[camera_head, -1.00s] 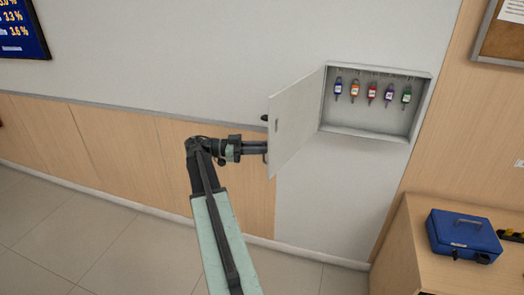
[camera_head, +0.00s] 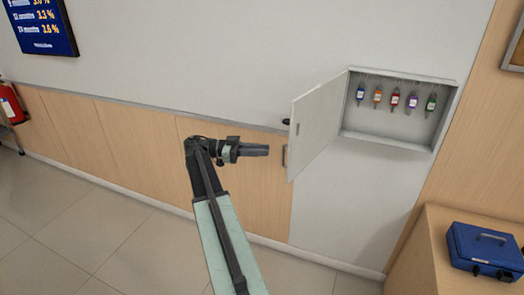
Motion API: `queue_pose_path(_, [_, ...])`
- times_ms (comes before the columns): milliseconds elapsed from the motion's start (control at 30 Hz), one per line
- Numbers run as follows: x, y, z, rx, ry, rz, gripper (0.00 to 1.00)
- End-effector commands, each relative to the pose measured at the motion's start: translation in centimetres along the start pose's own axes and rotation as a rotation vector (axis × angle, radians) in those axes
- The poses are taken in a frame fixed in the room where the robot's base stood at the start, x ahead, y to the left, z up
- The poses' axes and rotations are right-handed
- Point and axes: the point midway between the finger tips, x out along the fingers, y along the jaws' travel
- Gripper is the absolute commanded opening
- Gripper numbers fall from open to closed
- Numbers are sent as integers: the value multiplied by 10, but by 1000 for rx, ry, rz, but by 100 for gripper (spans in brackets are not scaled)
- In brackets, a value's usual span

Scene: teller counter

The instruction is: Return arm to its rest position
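My arm reaches up from the bottom middle and bends right at the elbow. My gripper (camera_head: 264,150) points right, toward the open door (camera_head: 316,125) of a wall key cabinet (camera_head: 398,141). Nothing is seen held. The fingers are seen side-on and are too small to tell whether they are open or shut.
Several coloured key tags hang inside the cabinet, including a red one (camera_head: 395,98). A blue cash box (camera_head: 486,250) stands on a wooden counter (camera_head: 432,262) at the lower right. A red fire extinguisher (camera_head: 9,104) is at the far left. The tiled floor (camera_head: 60,225) at left is clear.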

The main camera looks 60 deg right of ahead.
Motion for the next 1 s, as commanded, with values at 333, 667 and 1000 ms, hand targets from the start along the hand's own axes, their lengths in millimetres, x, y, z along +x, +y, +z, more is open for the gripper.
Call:
queue_pose_path(333, [-28,3,0,0,0,-45,17])
queue_pose_path(667, [-227,135,94,-429,-316,-545,17])
queue_pose_path(1000, [-354,349,229,-1599,-644,-1427,17])
